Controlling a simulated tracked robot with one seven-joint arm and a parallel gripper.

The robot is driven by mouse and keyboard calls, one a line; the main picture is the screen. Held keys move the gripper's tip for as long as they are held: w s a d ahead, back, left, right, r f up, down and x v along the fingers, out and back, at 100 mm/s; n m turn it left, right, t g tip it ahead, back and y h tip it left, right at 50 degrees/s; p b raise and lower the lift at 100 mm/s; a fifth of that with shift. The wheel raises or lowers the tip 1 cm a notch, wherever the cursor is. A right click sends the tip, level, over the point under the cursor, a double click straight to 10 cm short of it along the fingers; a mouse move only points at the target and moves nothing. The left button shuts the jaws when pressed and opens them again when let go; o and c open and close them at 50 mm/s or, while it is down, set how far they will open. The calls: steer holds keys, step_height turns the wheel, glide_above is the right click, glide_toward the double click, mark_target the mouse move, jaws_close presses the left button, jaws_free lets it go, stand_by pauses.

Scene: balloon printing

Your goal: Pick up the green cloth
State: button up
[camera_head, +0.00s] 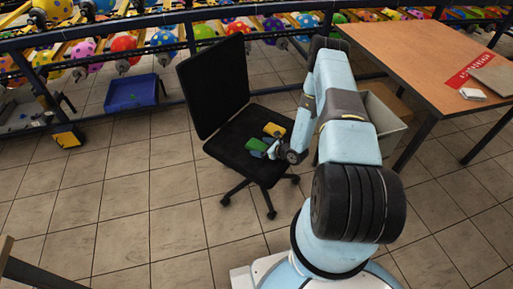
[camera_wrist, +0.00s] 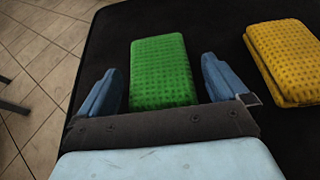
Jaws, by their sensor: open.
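The green cloth (camera_wrist: 162,72) is a folded, textured rectangle lying flat on the black seat of an office chair. It also shows in the head view (camera_head: 257,144), at the tip of my arm. My gripper (camera_wrist: 163,82) is open, with one blue finger on each side of the green cloth in the wrist view. I cannot tell how far above the seat the fingers are. In the head view my gripper (camera_head: 271,150) is small and partly hidden by its own wrist.
A folded yellow cloth (camera_wrist: 284,60) lies to the right on the same chair (camera_head: 212,86), whose tall backrest stands at the left. A wooden table (camera_head: 420,52) and a grey bin (camera_head: 385,120) are at the right. A blue crate (camera_head: 132,93) and balloon racks are behind.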

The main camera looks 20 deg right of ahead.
steer(key=shift+w+a+f, duration=0.15)
steer(key=shift+w+a, duration=0.1)
steer(key=shift+w, duration=0.1)
steer(key=shift+c, duration=0.4)
steer(key=c, duration=0.9)
